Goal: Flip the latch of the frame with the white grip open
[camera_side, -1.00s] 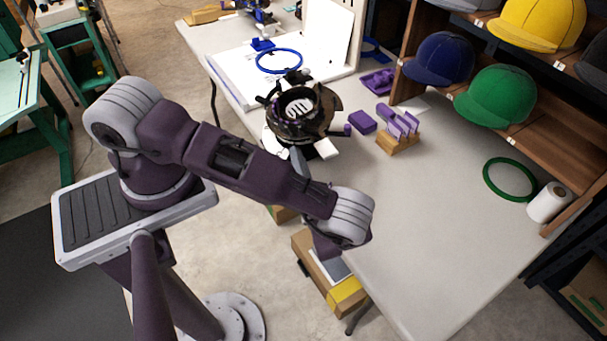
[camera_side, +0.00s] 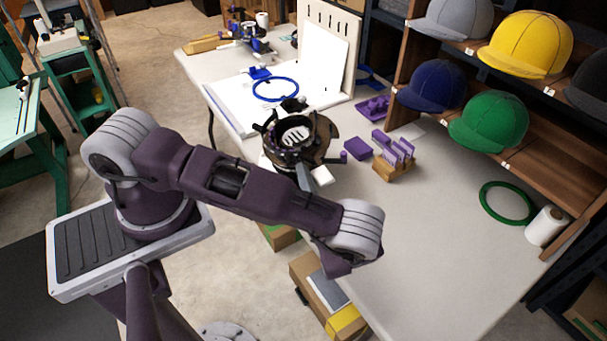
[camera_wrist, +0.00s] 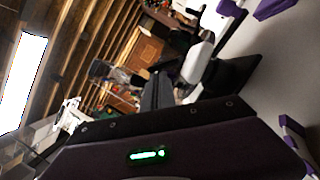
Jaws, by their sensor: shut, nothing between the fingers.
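A round dark frame (camera_side: 318,152) with black projecting parts stands on the near-left part of the bench. In the wrist view a white grip (camera_wrist: 197,62) on dark hardware lies right of my fingers. I cannot make out the latch or its position. My gripper (camera_wrist: 156,92) is shut and empty, its dark fingers pointing up the picture toward the background.
A blue ring (camera_side: 275,89) lies behind the frame. A purple block (camera_side: 357,149) and a wooden stand (camera_side: 393,170) with purple pieces are close on its right. A green ring (camera_side: 507,203) and a white roll (camera_side: 546,227) lie farther right. The bench's front right is clear.

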